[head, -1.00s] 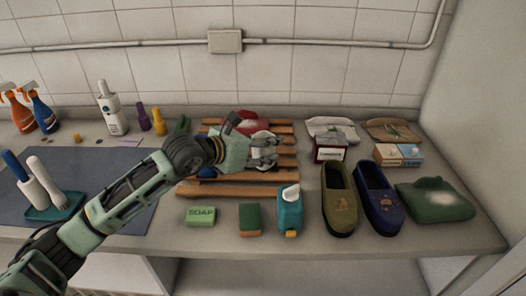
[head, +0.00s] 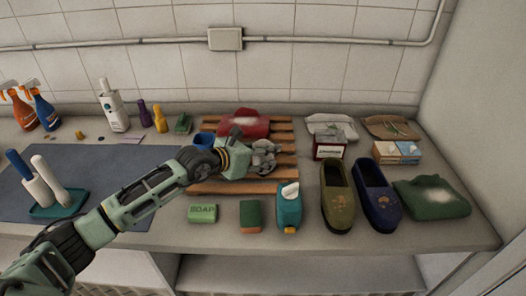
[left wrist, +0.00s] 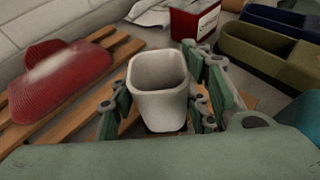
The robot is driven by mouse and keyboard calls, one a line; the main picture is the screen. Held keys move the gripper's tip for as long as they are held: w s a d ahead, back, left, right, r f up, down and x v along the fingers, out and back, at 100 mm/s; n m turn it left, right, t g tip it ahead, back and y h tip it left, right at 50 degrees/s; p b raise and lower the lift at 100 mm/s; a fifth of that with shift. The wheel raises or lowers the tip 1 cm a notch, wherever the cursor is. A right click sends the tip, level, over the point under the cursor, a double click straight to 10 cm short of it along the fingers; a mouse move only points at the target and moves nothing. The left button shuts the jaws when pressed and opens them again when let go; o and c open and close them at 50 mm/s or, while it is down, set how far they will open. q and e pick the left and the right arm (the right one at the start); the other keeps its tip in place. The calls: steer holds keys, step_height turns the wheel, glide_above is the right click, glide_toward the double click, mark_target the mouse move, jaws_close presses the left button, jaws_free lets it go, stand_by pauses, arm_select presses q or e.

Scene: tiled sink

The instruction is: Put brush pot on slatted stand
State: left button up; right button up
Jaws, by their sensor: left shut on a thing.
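The brush pot (left wrist: 160,85) shows in the left wrist view as a whitish, square-mouthed, empty cup, standing roughly upright. My left gripper (left wrist: 165,112) is shut on it, with green fingers at both sides. In the head view my left gripper (head: 266,158) is over the right part of the slatted stand (head: 240,187), a wooden rack of spaced slats. The gripper hides most of the pot there. I cannot tell whether the pot's base touches the slats. The stand also shows in the left wrist view (left wrist: 122,48). My right gripper is not in view.
A red cloth bundle (head: 243,122) and a blue cup (head: 204,141) are on the stand. Soap (head: 202,214), a sponge (head: 250,214) and a teal bottle (head: 289,212) stand in front. A boxed item (head: 330,146) and olive shoe (head: 337,198) are to the right.

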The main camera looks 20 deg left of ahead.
arm_select(q)
steer(key=o, duration=1.2)
steer(key=shift+o, duration=0.2)
steer(key=b+v, duration=0.2)
steer(key=v, duration=1)
steer(key=shift+r, duration=0.1)
